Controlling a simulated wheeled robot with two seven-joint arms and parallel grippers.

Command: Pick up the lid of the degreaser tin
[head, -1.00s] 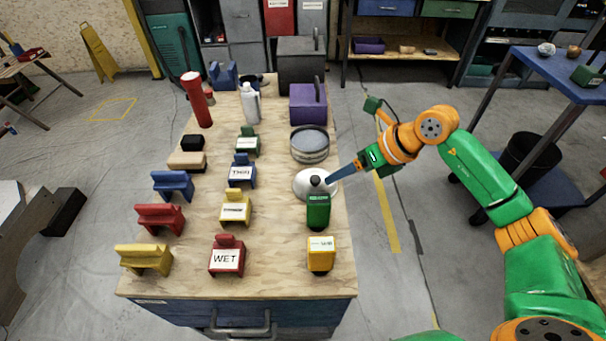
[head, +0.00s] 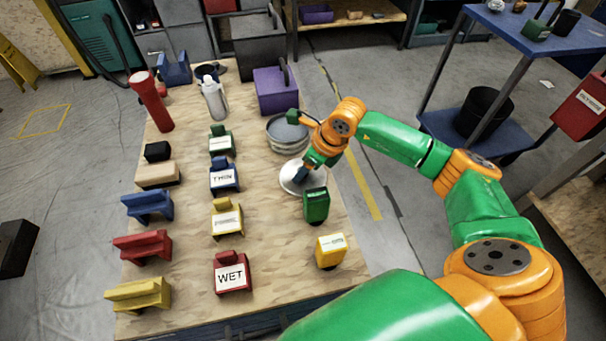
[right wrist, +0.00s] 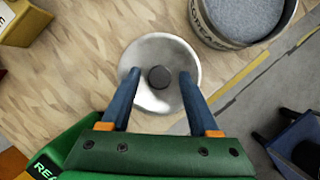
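The lid is a shallow silver dome (head: 287,179) with a dark knob, lying on the wooden bench top; it also shows whole in the right wrist view (right wrist: 160,48). My right gripper (head: 302,176) is over the lid, pointing down. In the right wrist view its blue fingers (right wrist: 159,80) are apart, one on each side of the knob, with gaps showing. My left gripper is out of view.
A green block (head: 316,205) stands close in front of the lid, and a yellow one (head: 331,251) farther forward. A purple box (head: 275,92) is behind the tin. Several coloured stands and labelled blocks fill the bench's left. The strip left of the lid is clear.

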